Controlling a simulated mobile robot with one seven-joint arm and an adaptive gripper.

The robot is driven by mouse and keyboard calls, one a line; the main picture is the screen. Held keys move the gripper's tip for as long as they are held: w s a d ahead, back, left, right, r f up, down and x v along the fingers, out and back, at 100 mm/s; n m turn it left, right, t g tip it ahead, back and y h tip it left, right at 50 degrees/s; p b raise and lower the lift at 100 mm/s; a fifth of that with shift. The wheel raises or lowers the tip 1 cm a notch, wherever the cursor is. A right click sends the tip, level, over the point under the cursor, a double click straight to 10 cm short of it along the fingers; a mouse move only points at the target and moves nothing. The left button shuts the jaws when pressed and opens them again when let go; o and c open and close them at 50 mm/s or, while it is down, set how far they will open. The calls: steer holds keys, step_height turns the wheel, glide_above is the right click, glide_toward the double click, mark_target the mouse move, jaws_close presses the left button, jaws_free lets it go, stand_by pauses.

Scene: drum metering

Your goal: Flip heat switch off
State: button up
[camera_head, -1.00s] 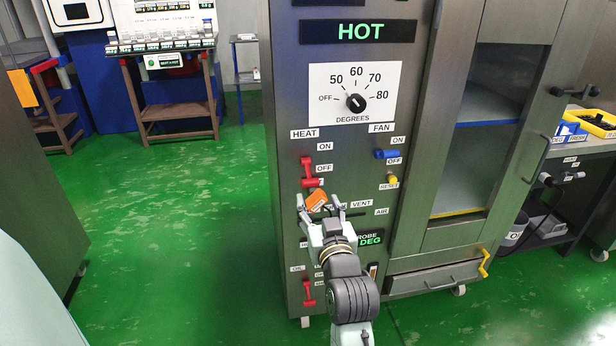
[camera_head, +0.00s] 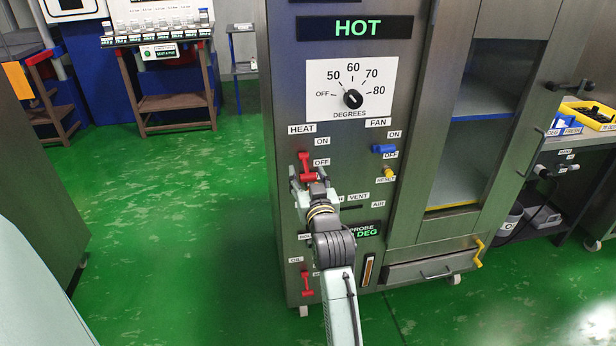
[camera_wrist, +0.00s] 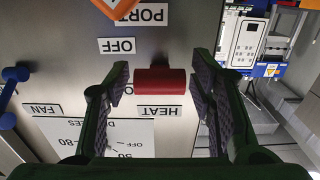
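The red heat switch (camera_head: 304,160) is on the steel cabinet front, under the HEAT label and beside its ON and OFF labels. My gripper (camera_head: 310,184) is at the switch's lower part and partly hides it in the head view. In the wrist view, which is upside down, my gripper (camera_wrist: 160,88) is open. Its two dark fingers stand on either side of the red switch handle (camera_wrist: 160,80), with gaps visible at both sides. I cannot tell for sure whether the lever is at ON or OFF.
The blue fan switch (camera_head: 384,149) and yellow reset button (camera_head: 389,173) are to the right. The temperature dial (camera_head: 352,98) is above. Another red switch (camera_head: 306,284) is low on the cabinet. The green floor (camera_head: 190,220) at left is clear.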

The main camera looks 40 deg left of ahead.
jaws_close()
stand_by(0.4)
